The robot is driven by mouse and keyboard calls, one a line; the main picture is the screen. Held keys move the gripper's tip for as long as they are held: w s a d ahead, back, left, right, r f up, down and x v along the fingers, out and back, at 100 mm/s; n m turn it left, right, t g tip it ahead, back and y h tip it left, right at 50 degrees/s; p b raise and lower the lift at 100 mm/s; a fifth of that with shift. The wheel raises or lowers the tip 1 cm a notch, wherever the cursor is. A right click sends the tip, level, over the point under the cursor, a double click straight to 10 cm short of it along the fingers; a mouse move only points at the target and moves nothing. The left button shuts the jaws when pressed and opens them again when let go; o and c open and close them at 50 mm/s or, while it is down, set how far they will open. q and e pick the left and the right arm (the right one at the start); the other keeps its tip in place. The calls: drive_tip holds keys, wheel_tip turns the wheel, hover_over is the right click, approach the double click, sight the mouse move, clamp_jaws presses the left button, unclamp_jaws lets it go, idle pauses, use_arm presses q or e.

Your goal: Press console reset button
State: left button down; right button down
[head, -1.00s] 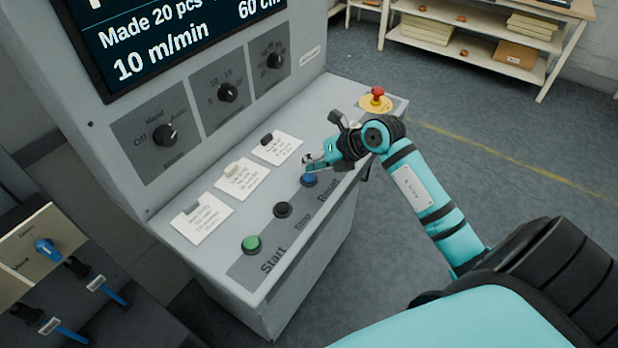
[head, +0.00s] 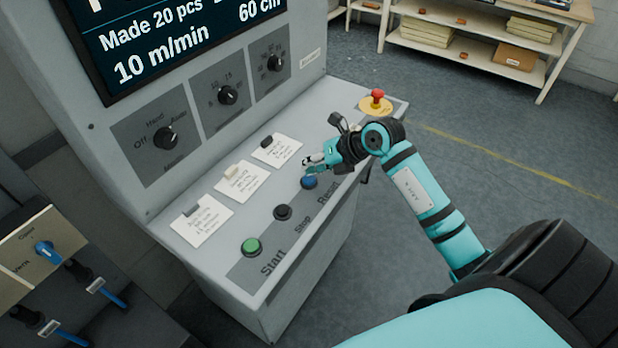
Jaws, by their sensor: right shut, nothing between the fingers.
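The blue Reset button (head: 309,182) is on the sloped front ledge of the grey console (head: 230,262), in the head view. It is the rightmost of a row with the black Stop button (head: 283,212) and the green Start button (head: 252,247). My right gripper (head: 308,164) is shut and empty, its fingertips just above and behind the blue button in the picture. I cannot tell for sure whether they touch it. The top of the button shows clear below the fingers. My left gripper is not in view.
A red emergency knob (head: 377,97) on a yellow plate stands at the ledge's far right end, behind my right wrist. Three paper notes (head: 277,150) lie on the ledge. Rotary knobs (head: 228,96) and a screen (head: 165,40) are above. The floor right of the console is clear.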

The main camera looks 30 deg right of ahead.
sight(310, 177)
drive_tip(key=shift+f, duration=0.15)
drive_tip(key=shift+f, duration=0.3)
drive_tip(key=shift+f+b, duration=0.5)
drive_tip(key=shift+b, duration=0.1)
idle(0.8)
drive_tip(key=shift+r+p, duration=0.8)
drive_tip(key=shift+r, duration=0.15)
wheel_tip(310, 177, up, 5)
drive_tip(key=p, duration=0.4)
idle(0.6)
